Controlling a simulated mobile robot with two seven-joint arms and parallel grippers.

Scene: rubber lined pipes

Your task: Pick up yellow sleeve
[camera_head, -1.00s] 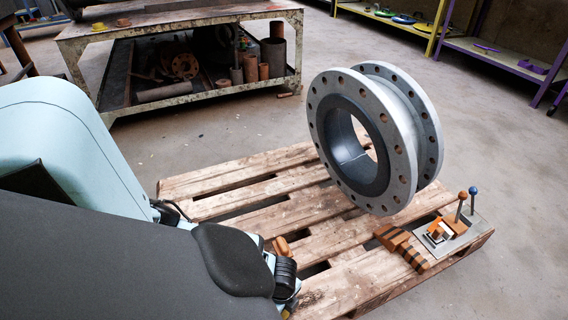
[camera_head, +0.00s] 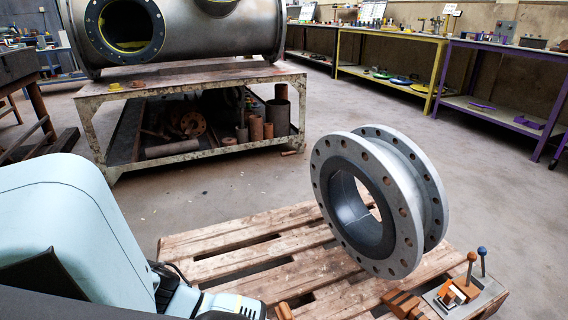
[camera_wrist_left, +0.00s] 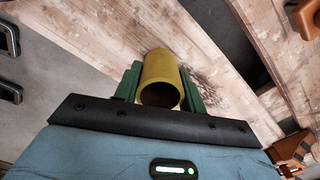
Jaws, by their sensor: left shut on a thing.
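The yellow sleeve (camera_wrist_left: 161,72) is a short hollow tube, seen in the left wrist view with its dark open end facing the camera. My left gripper (camera_wrist_left: 160,85) has its green fingers on either side of the sleeve and is shut on it. Wooden pallet boards (camera_wrist_left: 100,25) show behind the sleeve; I cannot tell whether it touches them. In the head view my left arm comes in from the lower left, and its gripper and the sleeve are out of frame. My right gripper is in neither view.
A large grey flanged pipe spool (camera_head: 408,215) with a dark lining stands on the wooden pallet (camera_head: 240,262). A small plate with ball-topped pins (camera_head: 480,290) lies at the pallet's right corner. A metal bench (camera_head: 190,77) carries a big pipe. Open floor lies between.

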